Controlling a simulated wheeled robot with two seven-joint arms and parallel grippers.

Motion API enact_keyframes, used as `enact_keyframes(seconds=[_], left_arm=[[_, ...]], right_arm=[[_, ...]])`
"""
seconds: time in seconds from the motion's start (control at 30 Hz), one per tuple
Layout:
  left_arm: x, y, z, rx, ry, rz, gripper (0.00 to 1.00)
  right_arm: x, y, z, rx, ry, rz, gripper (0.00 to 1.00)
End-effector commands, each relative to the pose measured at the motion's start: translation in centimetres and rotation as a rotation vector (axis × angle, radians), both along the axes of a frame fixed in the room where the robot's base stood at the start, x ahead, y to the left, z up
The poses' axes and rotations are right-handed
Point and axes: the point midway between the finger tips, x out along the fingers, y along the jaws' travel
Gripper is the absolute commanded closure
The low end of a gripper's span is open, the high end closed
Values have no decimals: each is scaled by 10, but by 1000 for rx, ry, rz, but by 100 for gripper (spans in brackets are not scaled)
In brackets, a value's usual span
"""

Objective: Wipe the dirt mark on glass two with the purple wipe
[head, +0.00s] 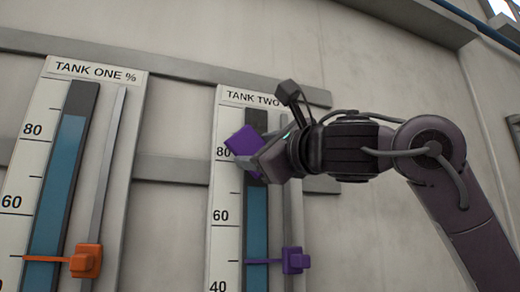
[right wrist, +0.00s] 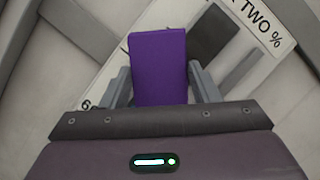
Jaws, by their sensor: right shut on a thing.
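The purple wipe (head: 241,140) is a flat purple block in my right gripper (head: 262,150), in front of the upper part of glass two. In the right wrist view the wipe (right wrist: 158,62) stands between the two grey fingers, and the right gripper (right wrist: 160,88) is shut on it. Glass two (head: 256,222) is the upright tube on the TANK TWO % board, blue below and dark at the top. I cannot tell whether the wipe touches the glass. I cannot clearly pick out the dirt mark; the wipe and gripper hide part of the glass. My left gripper is not in view.
The TANK TWO board (head: 225,185) has a purple pointer (head: 292,260) low on its side rod. The TANK ONE board (head: 30,165) with an orange pointer (head: 86,261) is at left. Grey rails (head: 175,168) cross the wall behind.

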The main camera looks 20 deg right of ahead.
Motion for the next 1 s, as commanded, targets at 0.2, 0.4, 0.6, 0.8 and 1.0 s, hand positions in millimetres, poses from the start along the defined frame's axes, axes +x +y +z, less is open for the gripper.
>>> enact_keyframes(seconds=[0.2, 0.4, 0.6, 0.8, 1.0], left_arm=[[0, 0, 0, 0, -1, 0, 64], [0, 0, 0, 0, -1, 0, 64], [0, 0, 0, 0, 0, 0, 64], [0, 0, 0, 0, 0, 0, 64], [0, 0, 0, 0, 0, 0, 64]], right_arm=[[4, 0, 0, 1, 0, 0, 63], [8, 0, 0, 0, 1, 1, 63], [11, 1, 0, 1, 1, 1, 63], [16, 1, 0, 2, 1, 1, 63], [20, 1, 0, 0, 1, -1, 63]])
